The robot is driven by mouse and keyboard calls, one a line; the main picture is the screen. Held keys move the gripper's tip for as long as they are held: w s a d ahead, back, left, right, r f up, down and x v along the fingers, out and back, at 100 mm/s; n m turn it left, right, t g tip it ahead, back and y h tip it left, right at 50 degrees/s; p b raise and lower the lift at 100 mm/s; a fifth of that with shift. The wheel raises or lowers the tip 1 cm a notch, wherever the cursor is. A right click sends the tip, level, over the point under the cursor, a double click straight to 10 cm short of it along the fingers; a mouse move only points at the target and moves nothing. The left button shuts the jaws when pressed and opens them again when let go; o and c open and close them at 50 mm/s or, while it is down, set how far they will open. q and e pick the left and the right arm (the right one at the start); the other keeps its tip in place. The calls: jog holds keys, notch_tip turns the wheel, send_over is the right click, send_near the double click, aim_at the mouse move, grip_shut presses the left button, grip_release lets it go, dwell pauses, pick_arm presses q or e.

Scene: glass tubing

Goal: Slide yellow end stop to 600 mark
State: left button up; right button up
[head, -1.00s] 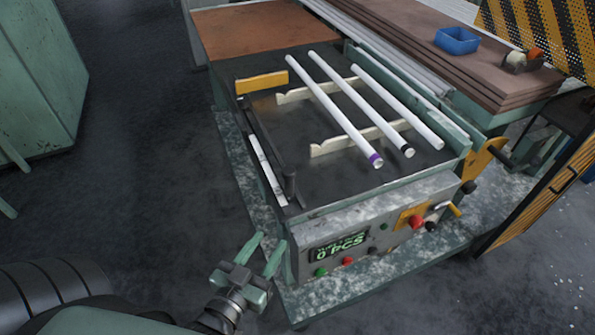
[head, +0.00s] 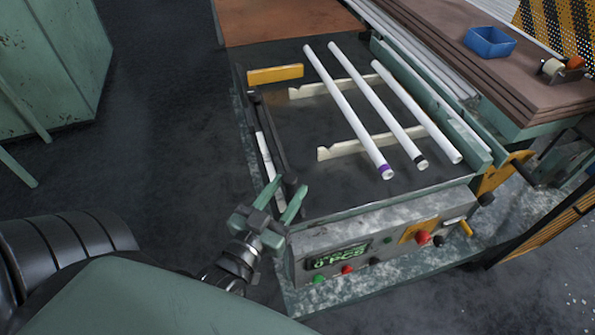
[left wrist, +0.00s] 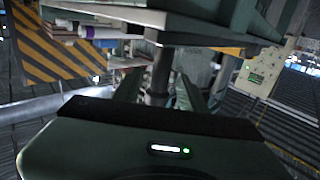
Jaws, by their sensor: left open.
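The yellow end stop (head: 275,74) is a flat bar at the far left of the machine bed, beside the dark rail (head: 272,130). A pale scale strip (head: 265,155) runs along the bed's left edge; its marks are too small to read. My left gripper (head: 289,186) is open and empty near the front left corner of the bed, well short of the end stop. In the left wrist view its two fingers (left wrist: 160,88) point forward, with a dark post (left wrist: 160,72) seen between them. My right gripper is not in view.
Three white tubes (head: 347,110) lie on two cream notched supports (head: 370,145). A control panel (head: 380,245) with coloured buttons is at the front. A blue tray (head: 489,42) sits on stacked brown boards (head: 465,60) at right. The floor left of the machine is clear.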

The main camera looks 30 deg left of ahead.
pick_arm(q)
jog(key=w, duration=0.4)
jog(key=shift+w+a+p, duration=0.2)
jog(key=shift+w+p, duration=0.05)
jog(key=shift+p, duration=0.1)
grip_shut()
dwell(1.1)
